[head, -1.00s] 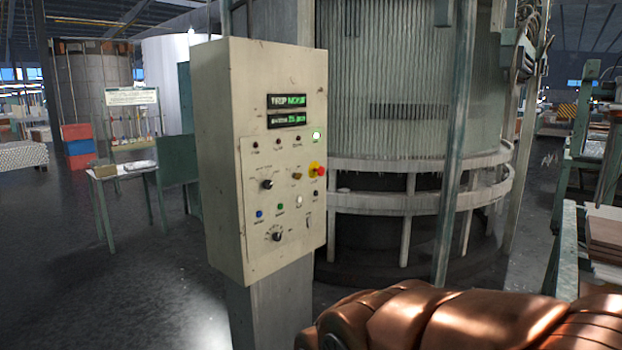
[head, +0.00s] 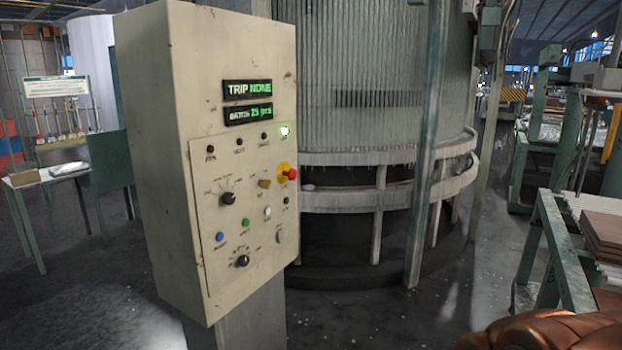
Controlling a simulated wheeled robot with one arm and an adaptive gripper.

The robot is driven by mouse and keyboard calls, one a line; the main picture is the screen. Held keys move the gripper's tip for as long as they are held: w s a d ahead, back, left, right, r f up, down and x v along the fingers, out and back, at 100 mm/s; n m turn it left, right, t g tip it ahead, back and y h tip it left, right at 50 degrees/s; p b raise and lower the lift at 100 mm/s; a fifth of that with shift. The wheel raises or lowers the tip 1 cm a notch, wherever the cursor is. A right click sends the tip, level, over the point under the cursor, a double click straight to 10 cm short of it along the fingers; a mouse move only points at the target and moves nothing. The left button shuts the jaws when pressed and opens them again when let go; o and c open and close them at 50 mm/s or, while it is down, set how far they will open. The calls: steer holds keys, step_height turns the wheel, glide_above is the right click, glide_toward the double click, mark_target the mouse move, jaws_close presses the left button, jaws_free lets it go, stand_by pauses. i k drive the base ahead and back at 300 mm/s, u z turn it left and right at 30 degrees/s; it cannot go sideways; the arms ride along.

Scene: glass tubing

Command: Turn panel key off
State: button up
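The cream control panel (head: 218,130) stands left of centre in the head view, its front face turned to the right. A small brass-coloured piece (head: 264,183), which looks like the key, sits on the face left of the red stop button (head: 290,174) with its yellow surround. Its exact turn is too small to read. The upper display (head: 247,89) reads "TRIP NONE". A small lamp (head: 284,131) glows whitish green. Black knobs (head: 228,198) and blue, green and white buttons lie around the brass piece. My gripper is not in view; only a copper part of my arm shows at bottom right.
A large ribbed cylinder (head: 385,70) with a ring rail (head: 375,200) stands behind the panel. A green post (head: 425,150) rises in front of it. A green frame table (head: 560,250) with stacked boards is at right. Dark floor (head: 400,325) is open before the panel.

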mark_target(266, 184)
steer(key=z, duration=0.15)
steer(key=i, duration=0.65)
steer(key=u, duration=0.75)
steer(key=i, duration=0.7)
steer(key=u, duration=0.8)
